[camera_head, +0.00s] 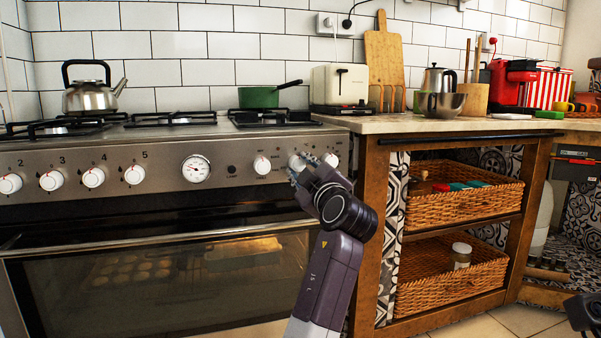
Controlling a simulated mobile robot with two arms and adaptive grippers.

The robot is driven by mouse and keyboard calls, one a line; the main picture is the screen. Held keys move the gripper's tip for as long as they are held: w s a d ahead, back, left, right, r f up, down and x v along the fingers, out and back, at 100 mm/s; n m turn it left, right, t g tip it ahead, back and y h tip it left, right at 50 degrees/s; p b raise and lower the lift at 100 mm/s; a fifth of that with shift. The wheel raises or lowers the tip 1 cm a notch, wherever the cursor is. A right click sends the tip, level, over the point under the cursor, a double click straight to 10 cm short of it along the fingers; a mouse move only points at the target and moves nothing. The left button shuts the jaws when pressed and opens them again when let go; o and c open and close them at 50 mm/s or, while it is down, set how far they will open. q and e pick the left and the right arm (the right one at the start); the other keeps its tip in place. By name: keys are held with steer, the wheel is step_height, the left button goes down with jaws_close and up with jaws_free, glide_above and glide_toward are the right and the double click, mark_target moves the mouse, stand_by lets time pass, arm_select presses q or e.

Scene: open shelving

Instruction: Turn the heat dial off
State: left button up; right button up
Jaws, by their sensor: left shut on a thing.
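The stove's front panel carries a row of white dials. On its right part are a left dial (262,165), a middle dial (297,161) and a right dial (330,160). My left gripper (296,174) reaches up from below and is shut on the middle dial of these three. Its fingers cover the dial's lower part, so its pointer cannot be read. Several numbered dials (93,177) sit to the left of a round gauge (196,168). A dark part of my right arm (585,312) shows at the lower right edge, away from the stove.
The oven door handle (150,245) runs below the panel, behind my left arm. A green pan (259,96) and a kettle (90,95) stand on the hob. A wooden counter unit (455,126) with wicker baskets stands to the right.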

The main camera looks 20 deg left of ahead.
arm_select(q)
steer(key=shift+f+n, duration=0.15)
steer(key=shift+n, duration=0.55)
steer(key=o, duration=1.2)
steer(key=shift+c, duration=0.2)
step_height(320, 180, up, 9)
steer(key=shift+s+d+r, duration=0.1)
steer(key=shift+d+r, duration=0.05)
steer(key=shift+r, duration=0.5)
